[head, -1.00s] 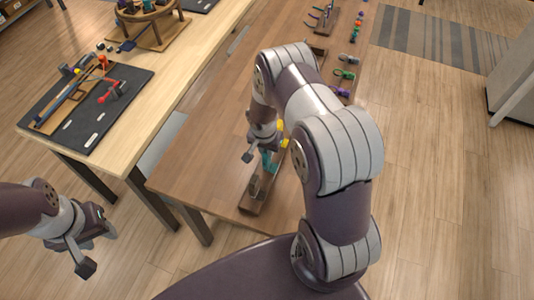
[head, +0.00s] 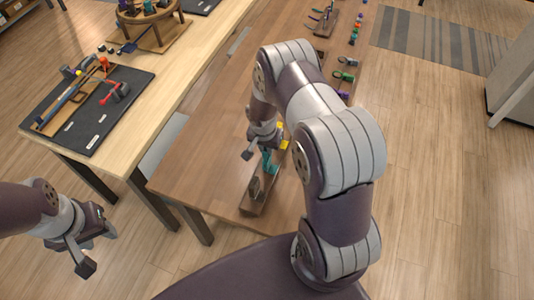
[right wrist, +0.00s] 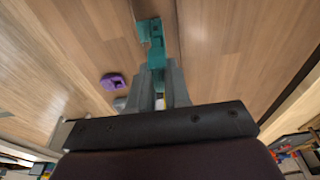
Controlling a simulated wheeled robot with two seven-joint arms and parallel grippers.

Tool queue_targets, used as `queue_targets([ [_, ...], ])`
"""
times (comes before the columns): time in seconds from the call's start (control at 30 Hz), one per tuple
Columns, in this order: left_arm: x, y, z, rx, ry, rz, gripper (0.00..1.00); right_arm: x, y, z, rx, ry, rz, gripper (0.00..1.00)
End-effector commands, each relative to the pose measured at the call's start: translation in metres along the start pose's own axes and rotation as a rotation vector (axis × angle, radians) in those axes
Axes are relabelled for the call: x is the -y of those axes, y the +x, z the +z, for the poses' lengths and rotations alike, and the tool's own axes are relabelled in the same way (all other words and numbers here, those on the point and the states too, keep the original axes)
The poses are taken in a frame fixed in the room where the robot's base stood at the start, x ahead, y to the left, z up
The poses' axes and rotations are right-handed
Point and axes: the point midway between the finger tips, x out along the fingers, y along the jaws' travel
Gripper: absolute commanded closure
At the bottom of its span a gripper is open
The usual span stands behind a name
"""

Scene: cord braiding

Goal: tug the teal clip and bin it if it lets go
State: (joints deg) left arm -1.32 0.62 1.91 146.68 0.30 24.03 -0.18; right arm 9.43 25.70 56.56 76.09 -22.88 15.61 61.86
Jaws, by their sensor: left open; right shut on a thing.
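The teal clip (head: 268,162) is on a long wooden bar (head: 252,204) that lies on the brown table. My right gripper (head: 265,146) reaches down over the bar and is shut on the teal clip. In the right wrist view the teal clip (right wrist: 156,42) shows between and beyond the fingertips of my right gripper (right wrist: 157,82). Whether the clip still grips the bar I cannot tell. My left gripper (head: 92,244) is open and empty, out over the floor at the lower left. I cannot make out a bin for certain.
A yellow clip (head: 284,144) is close beside my right gripper. A green clip (head: 345,76) and several others lie along the table's right side. A purple clip (right wrist: 113,81) shows in the right wrist view. A black mat (head: 90,105) with tools lies on the lighter table.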

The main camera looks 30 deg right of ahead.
Motion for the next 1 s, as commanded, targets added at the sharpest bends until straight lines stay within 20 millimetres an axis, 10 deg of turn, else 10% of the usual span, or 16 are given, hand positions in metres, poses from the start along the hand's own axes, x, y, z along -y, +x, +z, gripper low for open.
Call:
queue_targets([
  [1.0,0.0,-0.023,-0.003,0.0,0.0,0.0,0.57,0.0,-0.033,-0.005,0.0,-0.001,0.001,1.0],
])
